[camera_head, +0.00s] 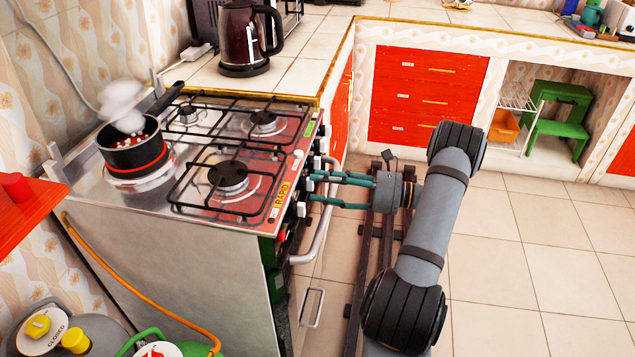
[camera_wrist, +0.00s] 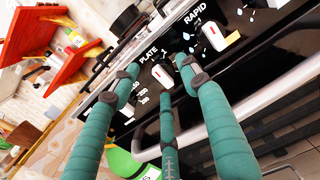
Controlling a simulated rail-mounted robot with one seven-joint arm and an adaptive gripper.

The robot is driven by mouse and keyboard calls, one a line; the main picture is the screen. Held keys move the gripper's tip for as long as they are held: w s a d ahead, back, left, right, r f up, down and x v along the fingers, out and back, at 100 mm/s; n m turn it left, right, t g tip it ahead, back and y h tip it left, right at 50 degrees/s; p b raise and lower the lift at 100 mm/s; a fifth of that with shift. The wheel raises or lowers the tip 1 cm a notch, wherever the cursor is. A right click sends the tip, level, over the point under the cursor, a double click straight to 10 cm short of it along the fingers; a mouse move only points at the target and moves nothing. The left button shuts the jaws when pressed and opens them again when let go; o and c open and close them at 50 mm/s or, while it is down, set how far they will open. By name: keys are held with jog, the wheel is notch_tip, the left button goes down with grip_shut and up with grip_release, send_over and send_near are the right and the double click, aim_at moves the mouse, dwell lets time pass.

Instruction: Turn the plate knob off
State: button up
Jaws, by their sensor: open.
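The plate knob (camera_wrist: 161,76), white with a red mark, sits beside the "PLATE" label on the stove's black front panel in the wrist view. My gripper (camera_wrist: 157,80) is open, its green fingers spread around the knob; I cannot tell whether any finger touches it. In the head view my gripper (camera_head: 313,187) is at the stove's front, and which knob is the plate knob is unclear there. A dark pan (camera_head: 131,157) with small reddish pieces stands on the electric plate (camera_head: 140,178), with a red glowing ring at its base and white steam above.
The rapid knob (camera_wrist: 226,41) is close by on the same panel. The oven handle (camera_head: 318,225) runs just below the knobs. A kettle (camera_head: 245,38) stands on the counter. Gas bottles (camera_head: 60,335) stand at the lower left. The tiled floor at right is clear.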

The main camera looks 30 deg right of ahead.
jog(key=v, duration=1)
jog(key=shift+d, duration=0.2)
jog(key=shift+s, duration=0.1)
jog(key=x, duration=1.2)
jog(key=shift+a, duration=0.1)
